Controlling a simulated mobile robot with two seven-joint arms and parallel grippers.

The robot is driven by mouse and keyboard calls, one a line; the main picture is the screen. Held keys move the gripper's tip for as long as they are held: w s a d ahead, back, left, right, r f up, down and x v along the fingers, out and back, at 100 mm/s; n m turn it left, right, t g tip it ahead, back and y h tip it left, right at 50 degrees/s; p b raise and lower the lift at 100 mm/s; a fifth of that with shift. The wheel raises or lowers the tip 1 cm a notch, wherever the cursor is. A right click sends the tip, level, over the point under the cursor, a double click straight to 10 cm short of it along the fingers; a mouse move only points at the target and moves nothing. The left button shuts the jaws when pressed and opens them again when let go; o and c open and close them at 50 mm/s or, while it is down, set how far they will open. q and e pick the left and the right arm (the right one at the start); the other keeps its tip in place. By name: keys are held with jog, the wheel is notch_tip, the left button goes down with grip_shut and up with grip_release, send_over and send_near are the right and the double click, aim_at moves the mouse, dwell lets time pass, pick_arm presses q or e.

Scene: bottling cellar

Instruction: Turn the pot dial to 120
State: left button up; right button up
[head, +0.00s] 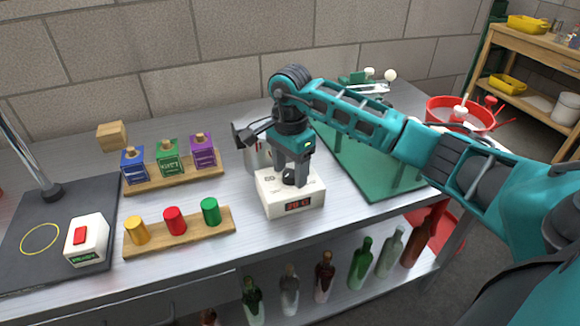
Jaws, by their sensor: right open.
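The white dial box (278,207) stands on the steel bench, with a small red-lit display (298,205) on its front. The digits are too small to read surely. A black dial (289,178) sits on top of the box. My right gripper (292,176) points down over the box, its open fingers at the dial; I cannot tell whether they touch it. My left gripper is not in view.
Left of the box are a rack of coloured cylinders (149,246) and a rack of coloured boxes (149,187). A white unit with a red switch (86,240) sits on a dark mat. A green board (372,183) lies to the right. Several bottles stand below the bench.

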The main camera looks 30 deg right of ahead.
jog(key=shift+c, duration=0.3)
jog(key=c, duration=1)
